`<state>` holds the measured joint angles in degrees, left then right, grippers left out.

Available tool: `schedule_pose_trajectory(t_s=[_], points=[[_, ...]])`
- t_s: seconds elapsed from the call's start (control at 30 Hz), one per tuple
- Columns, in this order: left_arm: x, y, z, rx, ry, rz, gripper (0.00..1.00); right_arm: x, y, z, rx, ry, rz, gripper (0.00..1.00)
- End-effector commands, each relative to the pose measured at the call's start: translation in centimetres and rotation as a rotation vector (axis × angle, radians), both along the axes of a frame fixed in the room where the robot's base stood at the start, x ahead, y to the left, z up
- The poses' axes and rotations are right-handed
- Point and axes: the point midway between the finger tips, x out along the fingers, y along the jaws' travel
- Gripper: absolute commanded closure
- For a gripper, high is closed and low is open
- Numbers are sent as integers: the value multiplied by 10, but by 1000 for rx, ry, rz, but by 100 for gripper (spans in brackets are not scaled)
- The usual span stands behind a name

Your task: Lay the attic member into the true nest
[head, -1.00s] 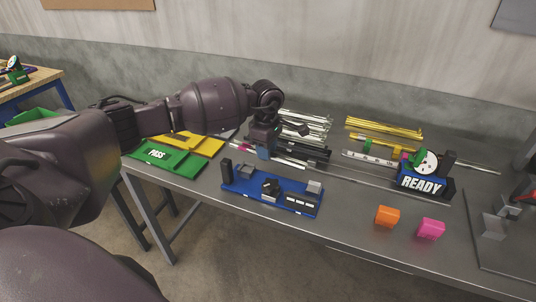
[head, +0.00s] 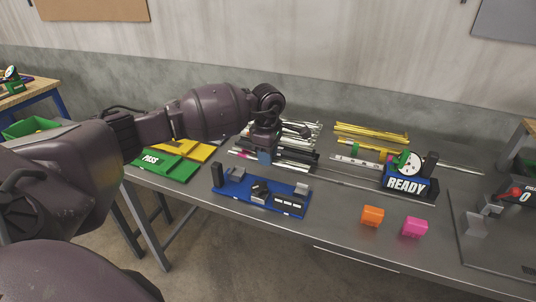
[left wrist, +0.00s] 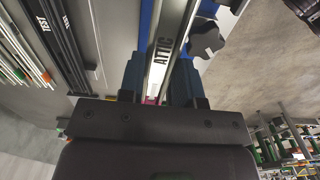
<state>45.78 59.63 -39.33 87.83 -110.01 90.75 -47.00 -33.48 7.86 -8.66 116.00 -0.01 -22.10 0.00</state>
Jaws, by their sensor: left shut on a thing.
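My left gripper (head: 264,156) is shut on a silver rail, the attic member (left wrist: 163,55), whose lettering reads like "ATTIC" in the left wrist view. The rail lies between the blue fingers (left wrist: 158,88). In the head view the gripper hangs just behind a blue fixture (head: 232,189) with black and grey blocks. Which part is the true nest I cannot tell. In the left wrist view, blue surface and a black knob (left wrist: 206,40) show beyond the rail; whether they touch it is unclear. My right gripper is not in view.
Silver and black rails lie behind the gripper, gold rails (head: 370,133) further right. A READY stand (head: 405,187), an orange block (head: 372,216) and a pink block (head: 414,227) stand right. Green (head: 160,165) and yellow (head: 197,150) trays lie left. The table's front edge is near the fixture.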

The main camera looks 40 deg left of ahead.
Motion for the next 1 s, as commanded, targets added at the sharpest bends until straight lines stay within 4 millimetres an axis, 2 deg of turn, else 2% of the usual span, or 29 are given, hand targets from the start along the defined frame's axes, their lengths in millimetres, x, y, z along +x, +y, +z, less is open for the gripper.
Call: schedule_pose_trajectory(t_s=[0.27, 0.63, 1.0], points=[[0, 0, -17, 0, 2, 0, 100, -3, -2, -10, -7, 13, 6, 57], [0, 0, -51, 0, 4, 0, 100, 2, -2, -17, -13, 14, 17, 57], [0, 0, -56, 0, -1, 0, 100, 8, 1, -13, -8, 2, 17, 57]])
